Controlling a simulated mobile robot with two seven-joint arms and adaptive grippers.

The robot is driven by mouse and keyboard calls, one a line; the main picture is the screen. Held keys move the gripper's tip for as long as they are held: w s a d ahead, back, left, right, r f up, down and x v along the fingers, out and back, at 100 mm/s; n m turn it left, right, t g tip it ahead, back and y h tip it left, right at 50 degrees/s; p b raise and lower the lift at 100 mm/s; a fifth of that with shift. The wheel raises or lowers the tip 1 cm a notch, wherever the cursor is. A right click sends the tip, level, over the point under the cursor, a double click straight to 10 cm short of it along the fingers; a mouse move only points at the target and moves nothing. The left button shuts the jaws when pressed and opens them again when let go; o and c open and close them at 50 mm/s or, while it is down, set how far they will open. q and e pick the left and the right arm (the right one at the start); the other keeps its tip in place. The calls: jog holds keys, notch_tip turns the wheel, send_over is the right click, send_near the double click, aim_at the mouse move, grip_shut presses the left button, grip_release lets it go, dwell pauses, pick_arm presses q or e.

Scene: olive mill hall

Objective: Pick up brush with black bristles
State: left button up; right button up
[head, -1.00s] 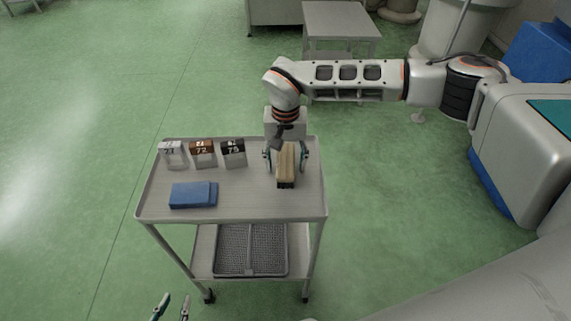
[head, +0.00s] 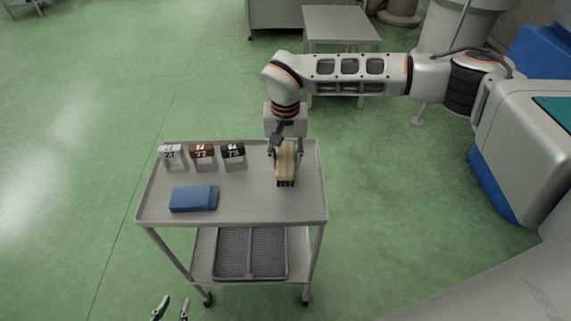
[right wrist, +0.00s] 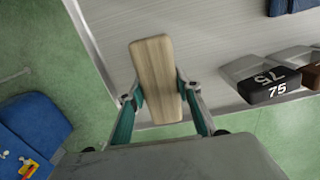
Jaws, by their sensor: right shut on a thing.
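The brush (head: 287,165) has a pale wooden back and black bristles on its underside. It is on the right part of the grey cart top in the head view. My right gripper (head: 286,152) is shut on the brush from above, with one finger on each long side. In the right wrist view the wooden back of the brush (right wrist: 157,78) sits between the fingers (right wrist: 160,104). I cannot tell whether the bristles touch the cart top. My left gripper (head: 172,309) shows only its fingertips at the bottom edge, apart and empty.
A mesh tray (head: 250,252) is on the lower shelf. Green floor is clear to the left.

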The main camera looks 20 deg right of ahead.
aim_at(286, 157)
notch_tip(286, 157, up, 18)
jog(key=shift+f, duration=0.15)
jog(key=shift+o, duration=1.2)
jog(key=shift+c, duration=0.3)
